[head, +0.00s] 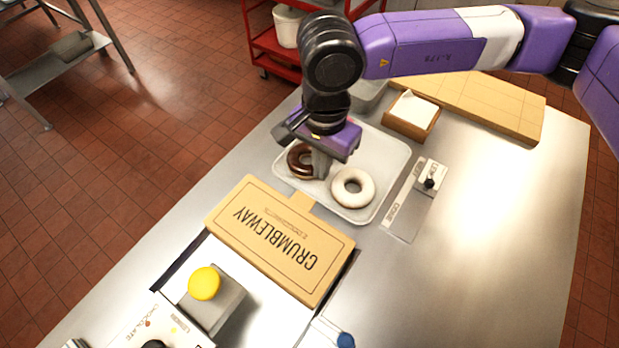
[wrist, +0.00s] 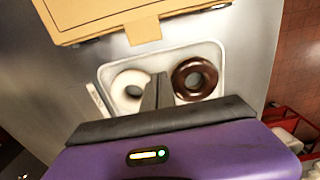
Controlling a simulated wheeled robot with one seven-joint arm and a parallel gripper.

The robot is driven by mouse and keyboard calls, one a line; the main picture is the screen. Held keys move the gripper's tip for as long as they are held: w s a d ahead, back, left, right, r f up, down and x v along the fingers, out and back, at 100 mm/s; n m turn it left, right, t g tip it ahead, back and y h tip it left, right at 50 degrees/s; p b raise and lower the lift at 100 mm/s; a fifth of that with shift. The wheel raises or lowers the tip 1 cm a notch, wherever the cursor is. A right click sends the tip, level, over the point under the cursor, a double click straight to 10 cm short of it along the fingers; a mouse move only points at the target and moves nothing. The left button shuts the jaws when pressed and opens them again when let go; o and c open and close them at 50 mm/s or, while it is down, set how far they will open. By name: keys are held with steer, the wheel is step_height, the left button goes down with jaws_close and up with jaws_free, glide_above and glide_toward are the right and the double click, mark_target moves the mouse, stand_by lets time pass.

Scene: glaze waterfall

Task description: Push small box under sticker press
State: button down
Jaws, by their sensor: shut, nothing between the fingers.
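The small box (head: 280,240) is a flat, closed cardboard box with CRUMBLEWAY lettering. A tab sticks out of its edge towards the donut tray. The box also shows at the top of the wrist view (wrist: 105,14). The sticker press (head: 215,300), a grey block with a yellow knob, stands at the lower left beyond the box. The box lies at the edge of the press's pale plate, clear of the block. My gripper (head: 320,165) is shut and empty above the tray, between two donuts, on the tab side of the box. Its fingers show in the wrist view (wrist: 157,95).
The white tray (head: 385,165) holds a chocolate donut (head: 299,160) and a white donut (head: 352,188) near my fingers. A lever plate (head: 410,215), an open box of papers (head: 411,114) and a long cardboard box (head: 480,100) are on the steel table. The table's right side is clear.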

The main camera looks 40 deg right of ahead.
mark_target(269, 239)
steer(key=a, duration=0.1)
steer(key=a+p, duration=0.1)
steer(key=s+a+f+p, duration=0.1)
steer(key=shift+s+a, duration=0.1)
steer(key=shift+a, duration=0.25)
steer(key=shift+a, duration=0.15)
steer(key=shift+s+a+f+b, duration=0.15)
steer(key=shift+a+b, duration=0.1)
steer(key=shift+b, duration=0.3)
steer(key=s+a+b, duration=0.1)
steer(key=a+b, duration=0.2)
steer(key=s+a+b, duration=0.1)
steer(key=a+b, duration=0.1)
steer(key=a, duration=0.1)
steer(key=s+a+b, duration=0.1)
steer(key=a+b, duration=0.2)
steer(key=a, duration=0.1)
steer(key=shift+f+b, duration=0.1)
steer(key=shift+b, duration=0.2)
steer(key=shift+s+a, duration=0.25)
steer(key=shift+a, duration=0.25)
steer(key=shift+r, duration=0.25)
steer(key=shift+b, duration=0.35)
